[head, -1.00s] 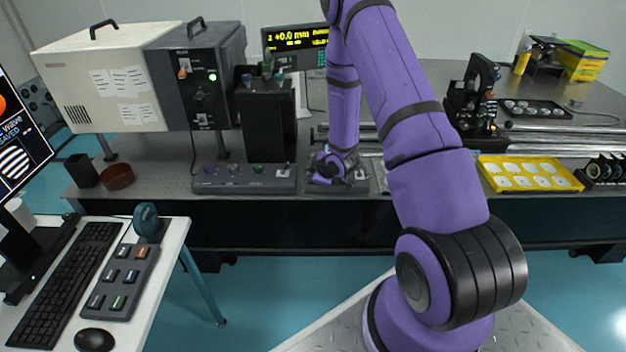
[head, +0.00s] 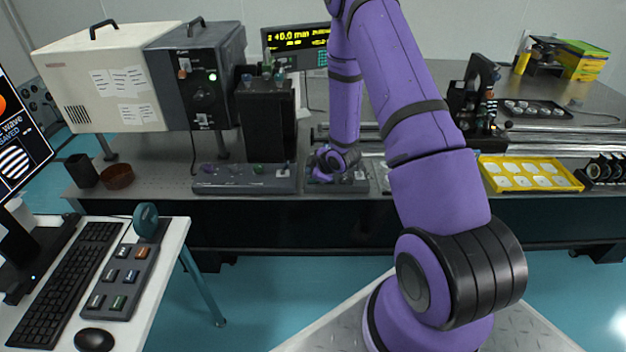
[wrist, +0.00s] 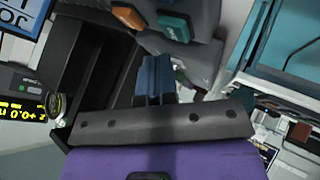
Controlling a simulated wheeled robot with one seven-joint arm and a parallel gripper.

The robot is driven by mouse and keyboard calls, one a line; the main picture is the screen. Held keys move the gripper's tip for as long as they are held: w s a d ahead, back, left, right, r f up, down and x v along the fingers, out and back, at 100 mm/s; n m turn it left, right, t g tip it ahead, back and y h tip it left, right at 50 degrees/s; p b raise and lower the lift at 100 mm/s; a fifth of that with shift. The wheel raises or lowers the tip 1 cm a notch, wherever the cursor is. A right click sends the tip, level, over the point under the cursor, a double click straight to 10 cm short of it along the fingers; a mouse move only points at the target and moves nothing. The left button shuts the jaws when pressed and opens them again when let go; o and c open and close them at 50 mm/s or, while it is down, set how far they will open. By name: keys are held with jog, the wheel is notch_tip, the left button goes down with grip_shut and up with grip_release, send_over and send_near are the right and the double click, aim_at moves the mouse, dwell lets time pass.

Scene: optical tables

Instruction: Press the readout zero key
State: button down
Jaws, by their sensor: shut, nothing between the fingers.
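The readout (head: 298,40) stands at the back of the bench with lit yellow digits and a keypad (head: 311,60) beneath. In the wrist view, part of a yellow-digit display (wrist: 20,112) shows at the left edge. My gripper (wrist: 155,68) is shut and empty, its blue-grey fingers together. It points toward a grey panel with an orange key (wrist: 128,17) and a teal key (wrist: 174,25). I cannot tell whether the fingertips touch the panel, or which key is the zero key. In the head view my wrist is low over a small grey box (head: 352,183); the fingertips are not clear there.
A grey control strip (head: 238,179) lies left of my wrist, with a tall black block (head: 268,122) behind it. A yellow tray (head: 530,174) and an optics mount (head: 476,100) are to the right.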

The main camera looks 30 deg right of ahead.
jog(key=shift+r, duration=0.1)
jog(key=shift+r, duration=2.4)
jog(key=shift+w+r, duration=0.1)
jog(key=shift+r, duration=0.2)
jog(key=s+a+r+m+g+h, duration=0.1)
jog(key=s+a+r+m, duration=0.15)
jog(key=r, duration=0.65)
jog(key=s+a+r+m+h, duration=0.1)
jog(key=s+r, duration=0.2)
jog(key=r, duration=0.5)
jog(key=s+a+r+m+g+h, duration=0.1)
jog(key=s+a+r+m, duration=0.15)
jog(key=r, duration=0.65)
jog(key=s+a+r+m, duration=0.1)
jog(key=s+a+r, duration=0.2)
jog(key=s, duration=0.5)
jog(key=s+a+r+m+g+y, duration=0.1)
jog(key=s+a+r+m, duration=0.1)
jog(key=s+r, duration=0.3)
jog(key=s+a+r+m+g, duration=0.1)
jog(key=s+a+r, duration=0.2)
jog(key=s, duration=1)
jog(key=shift+s+a+r+m+y, duration=0.15)
jog(key=shift+a+r+m+y, duration=0.15)
jog(key=shift+a+r+y, duration=0.15)
